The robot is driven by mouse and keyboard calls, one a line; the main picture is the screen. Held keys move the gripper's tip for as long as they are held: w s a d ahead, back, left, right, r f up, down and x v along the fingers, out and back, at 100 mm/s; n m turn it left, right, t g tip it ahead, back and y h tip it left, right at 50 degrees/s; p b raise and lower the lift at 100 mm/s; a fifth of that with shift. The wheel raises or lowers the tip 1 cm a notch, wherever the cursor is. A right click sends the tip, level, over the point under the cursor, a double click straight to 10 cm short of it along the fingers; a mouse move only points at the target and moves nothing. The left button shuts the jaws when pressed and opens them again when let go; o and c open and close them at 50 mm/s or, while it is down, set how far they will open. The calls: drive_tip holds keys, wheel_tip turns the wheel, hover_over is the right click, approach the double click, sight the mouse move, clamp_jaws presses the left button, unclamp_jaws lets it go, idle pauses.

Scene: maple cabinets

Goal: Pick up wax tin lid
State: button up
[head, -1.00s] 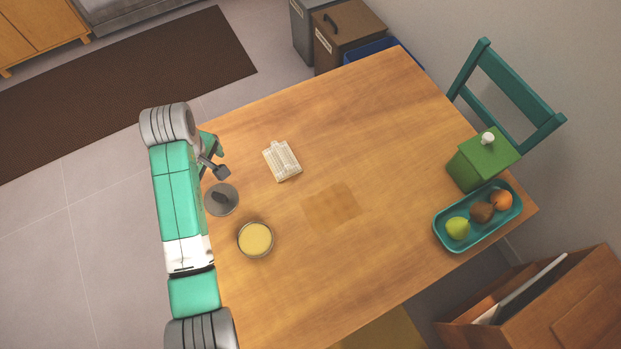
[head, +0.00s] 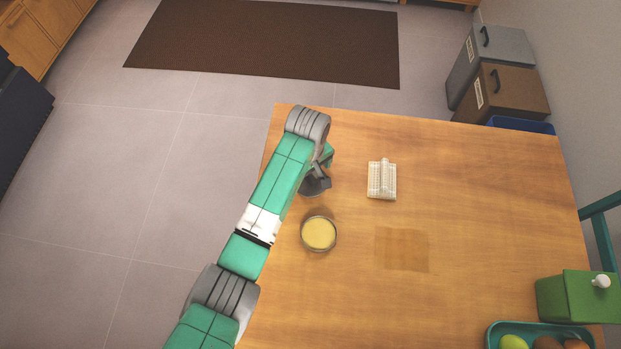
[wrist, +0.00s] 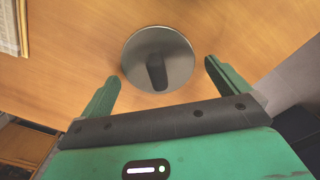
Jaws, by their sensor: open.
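The wax tin lid (wrist: 178,58) is a round grey metal disc with a dark raised handle, lying on the wooden table in the wrist view. In the head view the lid (head: 312,187) shows partly, with my arm and gripper over the rest. My gripper (wrist: 160,85) is open, and its two green fingers point toward the lid from either side of its near edge. Nothing is between the fingertips except the near part of the lid in view. The wax tin (head: 319,233), round with yellow wax inside, stands open just below the lid in the head view.
A green box (head: 577,297) with a white knob and a teal tray (head: 493,338) of fruit are at the lower right. The table's middle (head: 470,190) is clear. Bins (head: 512,92) stand beyond the table.

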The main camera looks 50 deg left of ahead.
drive_tip(key=shift+c, duration=0.4)
drive_tip(key=c, duration=0.8)
drive_tip(key=shift+c, duration=0.2)
drive_tip(key=shift+r, duration=0.15)
